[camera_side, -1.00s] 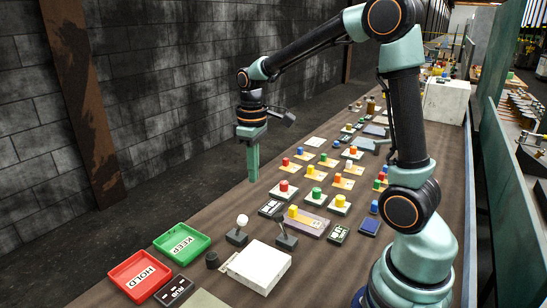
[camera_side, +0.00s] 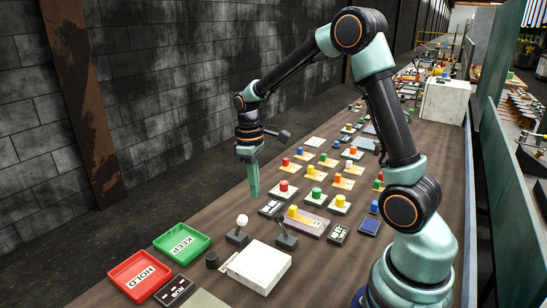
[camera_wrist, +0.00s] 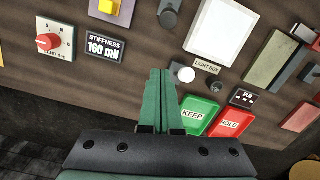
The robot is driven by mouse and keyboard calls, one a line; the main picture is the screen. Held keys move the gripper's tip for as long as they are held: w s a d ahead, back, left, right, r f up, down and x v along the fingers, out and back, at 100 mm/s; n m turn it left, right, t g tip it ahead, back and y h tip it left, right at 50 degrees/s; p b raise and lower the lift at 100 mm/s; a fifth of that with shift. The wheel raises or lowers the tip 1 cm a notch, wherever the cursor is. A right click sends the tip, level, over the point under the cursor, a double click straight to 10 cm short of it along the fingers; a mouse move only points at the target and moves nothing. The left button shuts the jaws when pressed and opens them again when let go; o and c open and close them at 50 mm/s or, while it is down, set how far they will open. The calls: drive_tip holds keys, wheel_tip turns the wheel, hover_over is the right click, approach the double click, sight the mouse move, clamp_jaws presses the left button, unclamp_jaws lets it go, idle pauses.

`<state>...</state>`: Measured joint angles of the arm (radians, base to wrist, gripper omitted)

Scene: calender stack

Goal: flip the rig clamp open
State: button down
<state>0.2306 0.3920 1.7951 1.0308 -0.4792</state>
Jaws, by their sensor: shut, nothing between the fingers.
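My gripper (camera_side: 254,196) hangs above the far left edge of the bench, its green fingers pointing down, shut and empty. In the wrist view its fingers (camera_wrist: 161,74) are pressed together over bare wood. No part is labelled as the rig clamp, and I cannot tell surely which one it is. A dark lever on a small base (camera_side: 286,238) stands behind the white light box (camera_side: 260,266); it also shows in the wrist view (camera_wrist: 170,14). A purple-grey plate with a yellow block (camera_side: 307,222) lies to its right. My gripper touches neither.
A green KEEP tray (camera_side: 182,242) and a red HOLD tray (camera_side: 140,276) lie at the front left. A white ball-topped lever (camera_side: 240,225) stands near the dark one. Several coloured knobs on plates fill the bench middle. A dark wall (camera_side: 190,120) runs behind the bench.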

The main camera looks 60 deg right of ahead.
sight(283, 226)
drive_tip(key=f, duration=0.7)
drive_tip(key=shift+s+a+f, duration=0.1)
drive_tip(key=shift+s+a, duration=0.15)
drive_tip(key=shift+a, duration=0.05)
drive_tip(key=shift+s+d+r, duration=0.15)
drive_tip(key=shift+s+r, duration=0.1)
drive_tip(key=shift+s, duration=0.35)
drive_tip(key=shift+s+d+r, duration=0.2)
drive_tip(key=shift+s, duration=0.35)
drive_tip(key=shift+s+d+r, duration=0.15)
drive_tip(key=shift+s+r, duration=0.1)
drive_tip(key=shift+s, duration=0.35)
